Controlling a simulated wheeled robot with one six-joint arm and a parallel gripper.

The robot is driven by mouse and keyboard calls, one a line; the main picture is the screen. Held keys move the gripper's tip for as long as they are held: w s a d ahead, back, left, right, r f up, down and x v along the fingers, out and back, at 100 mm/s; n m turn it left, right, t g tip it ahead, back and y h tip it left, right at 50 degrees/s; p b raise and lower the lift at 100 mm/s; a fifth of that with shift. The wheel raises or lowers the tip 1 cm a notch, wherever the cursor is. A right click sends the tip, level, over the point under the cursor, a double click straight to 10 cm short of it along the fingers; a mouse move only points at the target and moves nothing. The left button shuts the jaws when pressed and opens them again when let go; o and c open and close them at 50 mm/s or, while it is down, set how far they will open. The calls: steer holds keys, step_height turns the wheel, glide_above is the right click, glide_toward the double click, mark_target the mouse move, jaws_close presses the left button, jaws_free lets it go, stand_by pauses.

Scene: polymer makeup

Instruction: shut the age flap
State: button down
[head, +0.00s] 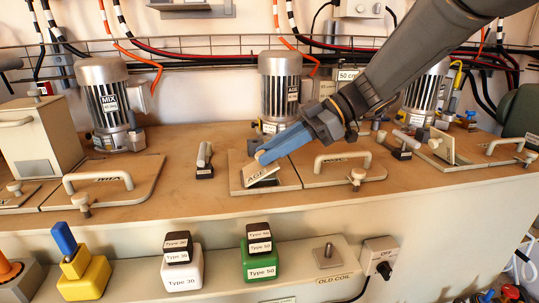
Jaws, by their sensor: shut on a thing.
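The age flap (262,174) is a small pale plate with dark lettering, at the middle of the worktop in the head view. It stands tilted up from its beige base panel (286,181), so it is partly open. My gripper (262,156) has blue fingers and reaches in from the upper right. Its fingertips are shut on the flap's upper edge. The fingers hide part of that edge and whatever lies behind it.
A beige lid with a white handle (342,158) and knob (357,177) lies right of the flap. A small latch-like lever (205,160) stands to the left. A motor (280,85) rises behind. Labelled blocks (260,262) sit on the lower ledge.

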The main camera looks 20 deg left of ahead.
steer(key=shift+s, duration=0.1)
stand_by(0.3)
steer(key=c, duration=1.5)
jaws_free()
steer(key=shift+a, duration=0.1)
steer(key=shift+c, duration=0.2)
steer(key=v, duration=0.8)
